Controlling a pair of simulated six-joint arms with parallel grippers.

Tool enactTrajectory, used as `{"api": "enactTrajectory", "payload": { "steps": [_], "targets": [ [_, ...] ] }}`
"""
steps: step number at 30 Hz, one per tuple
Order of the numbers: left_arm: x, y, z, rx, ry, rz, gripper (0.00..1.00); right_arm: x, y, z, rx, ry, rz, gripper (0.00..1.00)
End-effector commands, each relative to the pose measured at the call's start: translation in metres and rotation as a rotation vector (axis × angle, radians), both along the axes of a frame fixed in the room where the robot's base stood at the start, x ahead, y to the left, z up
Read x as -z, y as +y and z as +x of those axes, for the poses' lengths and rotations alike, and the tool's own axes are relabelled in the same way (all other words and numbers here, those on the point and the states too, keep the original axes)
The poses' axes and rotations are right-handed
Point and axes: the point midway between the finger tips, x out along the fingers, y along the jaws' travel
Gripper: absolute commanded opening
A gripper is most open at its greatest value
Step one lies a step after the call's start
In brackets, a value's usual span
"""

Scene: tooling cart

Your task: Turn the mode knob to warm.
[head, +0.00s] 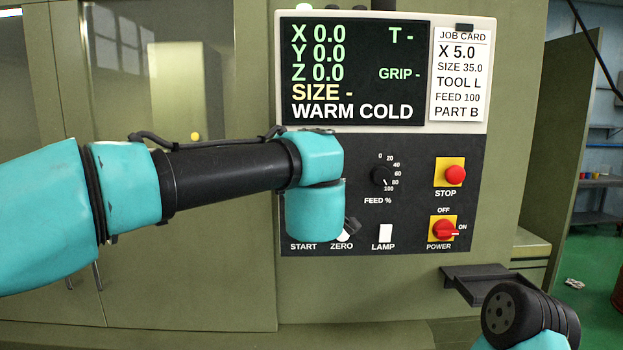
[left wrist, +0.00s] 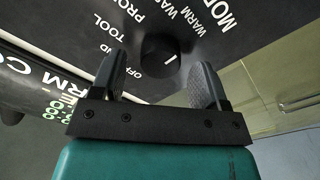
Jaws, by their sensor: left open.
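The mode knob (left wrist: 158,57) is a round black dial with a short white mark, on the black panel. Printed words around it include OFF, TOOL and WARM; others are cut off or hard to read. I cannot tell for certain which word the mark points to. My left gripper (left wrist: 159,65) is open, one finger on each side of the knob in the left wrist view; contact cannot be told. In the head view my left arm hides the knob, and only a dark bit of the gripper shows. My right gripper is not in view.
The screen (head: 354,72) reads WARM COLD below SIZE. A dark shelf (head: 480,285) juts out below right.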

Motion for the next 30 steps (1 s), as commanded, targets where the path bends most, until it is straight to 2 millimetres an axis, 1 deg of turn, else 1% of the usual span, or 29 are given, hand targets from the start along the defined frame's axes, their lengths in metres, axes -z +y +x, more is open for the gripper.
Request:
{"api": "enactTrajectory", "payload": {
  "steps": [5, 21, 25, 30],
  "targets": [
    [-0.001, -0.001, -0.026, 0.002, -0.002, -0.001, 0.68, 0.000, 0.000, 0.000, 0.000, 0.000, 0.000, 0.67],
    [-0.001, -0.003, -0.129, 0.003, -0.002, -0.001, 0.68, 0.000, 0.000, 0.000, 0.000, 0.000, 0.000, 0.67],
    [-0.001, -0.004, -0.150, 0.003, -0.002, -0.001, 0.68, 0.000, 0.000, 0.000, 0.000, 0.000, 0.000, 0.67],
    [0.000, -0.004, -0.163, 0.002, -0.001, 0.000, 0.68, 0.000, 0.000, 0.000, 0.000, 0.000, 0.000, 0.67]
  ]
}}
